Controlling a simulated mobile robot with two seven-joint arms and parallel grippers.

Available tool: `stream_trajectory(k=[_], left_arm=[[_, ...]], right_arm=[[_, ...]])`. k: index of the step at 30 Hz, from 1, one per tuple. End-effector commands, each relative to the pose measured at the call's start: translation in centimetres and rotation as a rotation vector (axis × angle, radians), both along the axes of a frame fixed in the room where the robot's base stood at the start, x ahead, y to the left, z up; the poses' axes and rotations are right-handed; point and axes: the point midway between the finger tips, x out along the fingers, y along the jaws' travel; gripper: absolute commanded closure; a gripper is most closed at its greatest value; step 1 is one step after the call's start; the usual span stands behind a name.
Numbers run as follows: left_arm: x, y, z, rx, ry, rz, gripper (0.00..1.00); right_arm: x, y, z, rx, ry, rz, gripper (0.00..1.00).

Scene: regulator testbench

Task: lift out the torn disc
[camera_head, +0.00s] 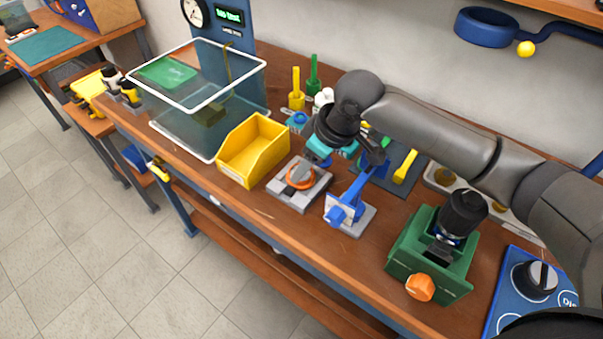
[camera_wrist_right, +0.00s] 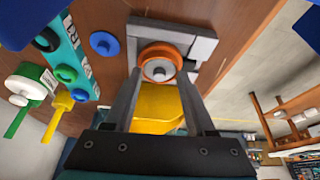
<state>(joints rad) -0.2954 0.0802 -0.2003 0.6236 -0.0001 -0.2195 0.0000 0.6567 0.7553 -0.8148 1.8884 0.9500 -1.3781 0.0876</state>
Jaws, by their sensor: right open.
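An orange ring-shaped disc (camera_head: 299,177) sits in a grey square fixture (camera_head: 285,193) on the bench. In the right wrist view the disc (camera_wrist_right: 160,62) lies around a pale round centre, with the fixture (camera_wrist_right: 198,46) behind it. I cannot make out a tear. My right gripper (camera_head: 322,158) is just above and to the right of the fixture in the head view, partly hidden by its own wrist. In the wrist view the open fingers (camera_wrist_right: 160,78) stand either side of the disc, with nothing visibly gripped. My left gripper is not in view.
A yellow bin (camera_head: 254,151) stands left of the fixture. A blue clamp stand (camera_head: 345,212) is close on the right, then a green vise (camera_head: 430,262) holding a dark part. A clear white-rimmed case (camera_head: 205,100) stands further left. Green and yellow tools stand behind.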

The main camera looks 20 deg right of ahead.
Motion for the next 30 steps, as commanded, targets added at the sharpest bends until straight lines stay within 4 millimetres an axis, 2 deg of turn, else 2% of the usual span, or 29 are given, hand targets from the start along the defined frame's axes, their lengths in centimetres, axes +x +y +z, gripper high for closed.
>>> stream_trajectory(k=[5, 19, 30], left_arm=[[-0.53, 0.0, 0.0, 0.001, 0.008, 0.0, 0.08], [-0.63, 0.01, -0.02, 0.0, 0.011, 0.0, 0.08], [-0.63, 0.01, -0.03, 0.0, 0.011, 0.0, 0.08]], right_arm=[[-0.19, -0.09, -0.32, -0.005, 0.008, -0.001, 0.47], [-0.23, -0.26, -0.45, -0.01, 0.011, -0.002, 1.0], [-0.3, -0.19, -0.48, -0.009, 0.014, -0.001, 1.0]])
